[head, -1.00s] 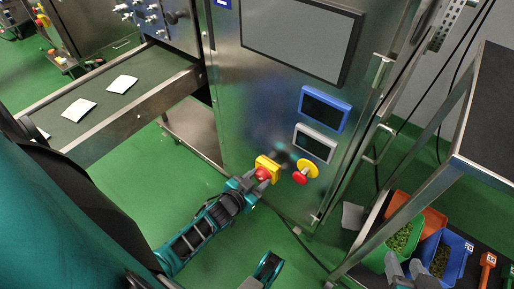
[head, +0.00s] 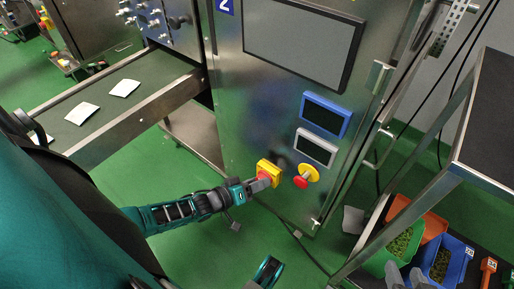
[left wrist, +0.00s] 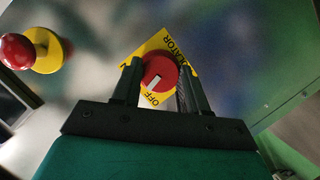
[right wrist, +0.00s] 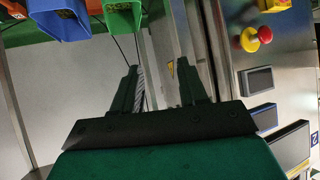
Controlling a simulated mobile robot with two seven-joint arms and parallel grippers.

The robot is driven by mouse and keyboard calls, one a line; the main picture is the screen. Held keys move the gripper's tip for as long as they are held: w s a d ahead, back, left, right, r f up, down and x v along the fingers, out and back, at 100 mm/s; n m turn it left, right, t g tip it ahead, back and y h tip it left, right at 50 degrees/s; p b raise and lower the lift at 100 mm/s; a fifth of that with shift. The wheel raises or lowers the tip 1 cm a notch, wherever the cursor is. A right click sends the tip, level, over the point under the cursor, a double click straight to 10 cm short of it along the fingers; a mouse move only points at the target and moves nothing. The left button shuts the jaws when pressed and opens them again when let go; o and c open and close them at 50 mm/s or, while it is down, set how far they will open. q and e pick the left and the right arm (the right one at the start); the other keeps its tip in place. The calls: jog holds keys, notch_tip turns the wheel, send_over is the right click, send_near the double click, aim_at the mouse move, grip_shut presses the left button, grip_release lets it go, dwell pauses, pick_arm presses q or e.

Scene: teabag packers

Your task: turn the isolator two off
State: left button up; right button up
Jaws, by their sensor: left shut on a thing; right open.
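The isolator is a red knob (left wrist: 160,73) on a yellow plate (left wrist: 148,47) low on the steel cabinet marked 2 (head: 225,5). My left gripper (head: 262,181) is at this knob, with a finger on each side, shut on it. In the left wrist view, the white mark on the knob lies on the side towards the printed word OFF. In the head view the gripper partly covers the knob, and the yellow plate (head: 268,166) shows behind it. My right gripper (right wrist: 160,85) is open and empty, pointing towards clear space between the cabinet and the bins.
A red mushroom button (head: 301,182) on a yellow base sits just right of the isolator. Blue (head: 326,114) and white (head: 316,146) framed displays are above. A green bin (head: 396,250) and a blue bin (head: 452,250) stand at the right. A conveyor (head: 103,84) with white packets is at the left.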

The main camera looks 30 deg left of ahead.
pick_arm(q)
jog(key=n+h, duration=0.1)
jog(key=n, duration=0.1)
jog(key=n+t+h+b, duration=0.1)
jog(key=n, duration=0.2)
jog(key=shift+w+a+f, duration=0.1)
jog(key=shift+w+a, duration=0.05)
pick_arm(e)
jog(key=shift+w+a, duration=0.35)
jog(key=shift+s+d+f, duration=0.1)
jog(key=shift+s+f, duration=0.1)
pick_arm(q)
jog(key=o, duration=1.1)
jog(key=shift+c, duration=0.2)
